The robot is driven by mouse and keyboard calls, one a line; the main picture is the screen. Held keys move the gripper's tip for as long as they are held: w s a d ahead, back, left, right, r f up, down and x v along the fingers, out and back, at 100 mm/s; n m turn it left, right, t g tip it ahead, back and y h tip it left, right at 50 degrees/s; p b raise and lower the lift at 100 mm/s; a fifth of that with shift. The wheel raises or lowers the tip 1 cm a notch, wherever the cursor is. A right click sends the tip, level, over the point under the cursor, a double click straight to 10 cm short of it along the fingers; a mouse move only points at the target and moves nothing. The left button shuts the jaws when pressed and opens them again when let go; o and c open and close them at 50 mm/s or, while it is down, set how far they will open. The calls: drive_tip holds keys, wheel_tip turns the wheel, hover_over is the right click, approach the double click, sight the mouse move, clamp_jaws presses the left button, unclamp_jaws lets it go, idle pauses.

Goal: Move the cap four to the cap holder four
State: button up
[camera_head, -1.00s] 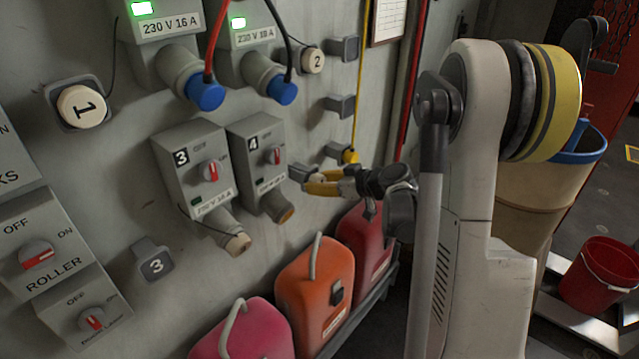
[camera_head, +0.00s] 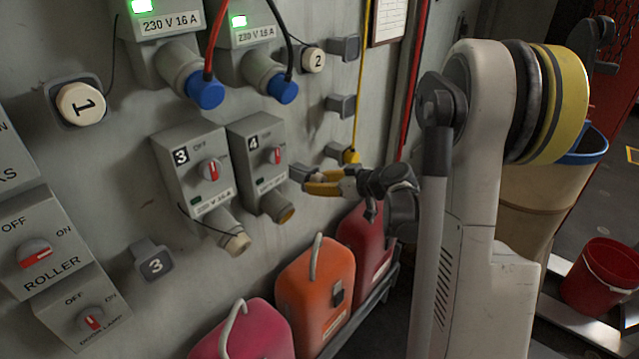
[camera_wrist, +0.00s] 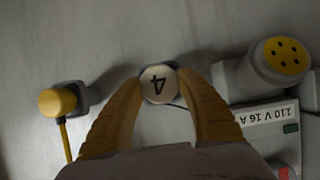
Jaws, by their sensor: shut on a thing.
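Cap four (camera_wrist: 158,86) is a pale round cap marked with a 4, facing the wrist camera upside down. My gripper (camera_wrist: 158,90), with yellow fingers, is shut on it from both sides. In the head view my gripper (camera_head: 328,184) is close to the wall, right of switch box 4 (camera_head: 262,160). A grey holder (camera_head: 301,172) shows at the fingertips there, probably cap holder four. A grey edge shows behind the cap in the wrist view, but I cannot tell whether the cap is fully seated. The yellow socket (camera_wrist: 285,56) of box 4 is uncovered.
A yellow plug (camera_wrist: 58,102) with a cable sits in a grey holder beside my gripper. Empty grey holders (camera_head: 341,106) are on the wall above. Cap 2 (camera_head: 313,60) hangs upper left of them. Red and orange canisters (camera_head: 315,290) stand below.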

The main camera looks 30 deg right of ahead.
drive_tip(key=shift+w+a, duration=0.2)
drive_tip(key=shift+w, duration=0.35)
drive_tip(key=o, duration=1.5)
drive_tip(key=shift+c, duration=0.2)
drive_tip(key=v, duration=1.2)
drive_tip(key=s+a+f+m+g+b, duration=0.1)
drive_tip(key=s+a+g+b, duration=0.15)
drive_tip(key=a, duration=0.45)
drive_tip(key=s+a+f+m+g+b, duration=0.1)
drive_tip(key=s+a, duration=0.2)
drive_tip(key=a, duration=0.4)
drive_tip(key=s+a+f+m+g+h+b, duration=0.1)
drive_tip(key=s+a+f+m+h+b, duration=0.1)
drive_tip(key=s+a, duration=0.5)
drive_tip(key=s+f+h, duration=0.1)
drive_tip(key=s+h, duration=0.1)
drive_tip(key=s, duration=0.3)
drive_tip(key=shift+s+a+f, duration=0.15)
drive_tip(key=shift+s+a, duration=0.1)
drive_tip(key=shift+s, duration=0.05)
